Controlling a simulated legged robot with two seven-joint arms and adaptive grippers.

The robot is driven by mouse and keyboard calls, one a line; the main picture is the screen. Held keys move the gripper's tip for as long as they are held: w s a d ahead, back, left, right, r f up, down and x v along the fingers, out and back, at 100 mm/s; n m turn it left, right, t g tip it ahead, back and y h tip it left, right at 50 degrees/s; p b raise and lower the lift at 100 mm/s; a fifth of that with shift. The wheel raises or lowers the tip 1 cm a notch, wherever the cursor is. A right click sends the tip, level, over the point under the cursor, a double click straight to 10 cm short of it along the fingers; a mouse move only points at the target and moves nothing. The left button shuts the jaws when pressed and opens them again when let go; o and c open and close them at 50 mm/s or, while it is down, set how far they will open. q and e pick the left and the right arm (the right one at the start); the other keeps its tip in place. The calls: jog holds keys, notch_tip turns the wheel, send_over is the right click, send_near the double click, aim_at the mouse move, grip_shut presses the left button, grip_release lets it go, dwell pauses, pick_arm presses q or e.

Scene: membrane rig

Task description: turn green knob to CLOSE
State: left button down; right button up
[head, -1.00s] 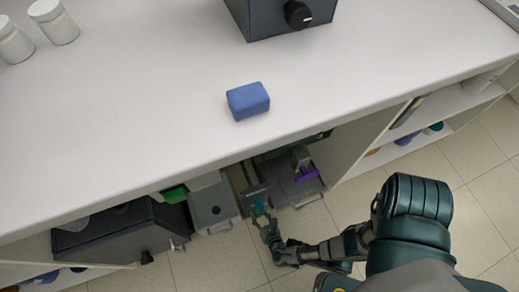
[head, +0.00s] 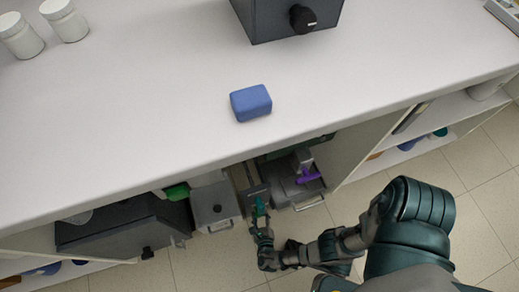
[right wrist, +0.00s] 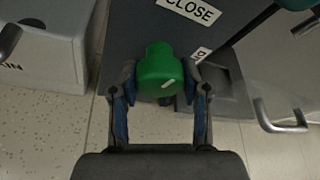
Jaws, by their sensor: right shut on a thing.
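The green knob (right wrist: 158,68) sits on a dark grey panel (right wrist: 135,25) in the right wrist view. Its white mark is on the side nearest my gripper, to the right of its middle. A white label reading CLOSE (right wrist: 190,10) is beyond the knob to the upper right; another label (right wrist: 202,54) is mostly hidden. My right gripper (right wrist: 163,88) is shut on the knob, with one finger on each side. In the head view, the green knob (head: 260,205) shows small beneath the counter, with my right gripper (head: 262,222) at it. My left gripper is out of view.
The white counter (head: 150,130) overhangs the work area. A blue block (head: 251,102) and a dark box with a black knob (head: 302,18) stand on it. A grey unit (head: 214,207) is left of the green knob; a unit with a purple handle (head: 308,176) is right.

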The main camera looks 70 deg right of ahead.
jog(key=shift+w+n, duration=0.15)
jog(key=shift+n, duration=0.25)
jog(key=shift+w+h, duration=0.1)
jog(key=shift+h, duration=0.2)
jog(key=o, duration=1.1)
jog(key=shift+o, duration=0.3)
jog(key=shift+r, duration=4.95)
